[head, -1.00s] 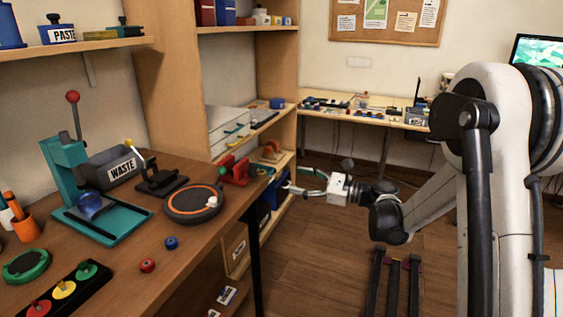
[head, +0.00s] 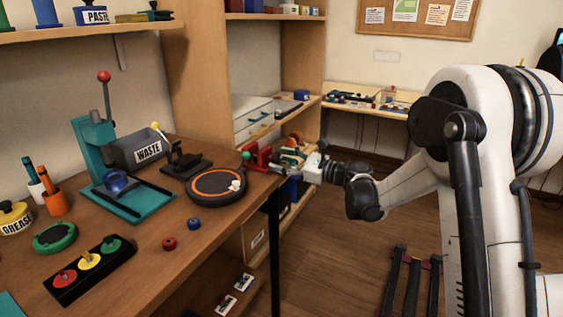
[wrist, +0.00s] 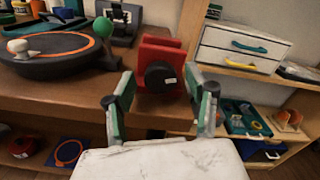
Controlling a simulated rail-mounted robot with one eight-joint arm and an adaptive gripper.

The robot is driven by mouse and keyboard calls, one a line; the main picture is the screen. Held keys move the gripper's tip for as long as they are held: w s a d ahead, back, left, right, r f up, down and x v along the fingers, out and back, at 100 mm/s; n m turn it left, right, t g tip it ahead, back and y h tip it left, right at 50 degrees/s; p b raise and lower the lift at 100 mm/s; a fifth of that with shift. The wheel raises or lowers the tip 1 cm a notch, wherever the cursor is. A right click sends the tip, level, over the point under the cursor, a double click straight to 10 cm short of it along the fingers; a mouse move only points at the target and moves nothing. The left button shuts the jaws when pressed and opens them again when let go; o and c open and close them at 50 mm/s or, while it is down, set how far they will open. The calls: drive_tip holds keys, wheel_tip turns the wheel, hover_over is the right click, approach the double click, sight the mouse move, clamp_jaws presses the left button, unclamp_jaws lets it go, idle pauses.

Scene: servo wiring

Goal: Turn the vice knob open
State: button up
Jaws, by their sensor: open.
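The red vice (wrist: 165,55) sits at the edge of the workbench. Its round black knob (wrist: 160,76), with a small white mark, faces my wrist camera. In the head view the red vice (head: 257,158) is at the bench's right edge, and its knob cannot be made out. My gripper (wrist: 160,97) is open, its two fingers apart on either side of the knob in the picture. The fingers appear nearer the camera than the knob, with no clear contact. In the head view my gripper (head: 294,160) is just right of the vice.
A black turntable with an orange ring (head: 217,184) stands left of the vice. A green ball (wrist: 103,27) on a stalk rises close to the vice's left side. A drawer unit (wrist: 240,48) and shelves with trays (wrist: 245,120) are at the right.

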drive_tip(key=shift+a, duration=0.1)
drive_tip(key=shift+c, duration=0.4)
drive_tip(key=c, duration=1)
drive_tip(key=shift+c, duration=0.2)
drive_tip(key=shift+n, duration=3.1)
drive_tip(key=o, duration=1.1)
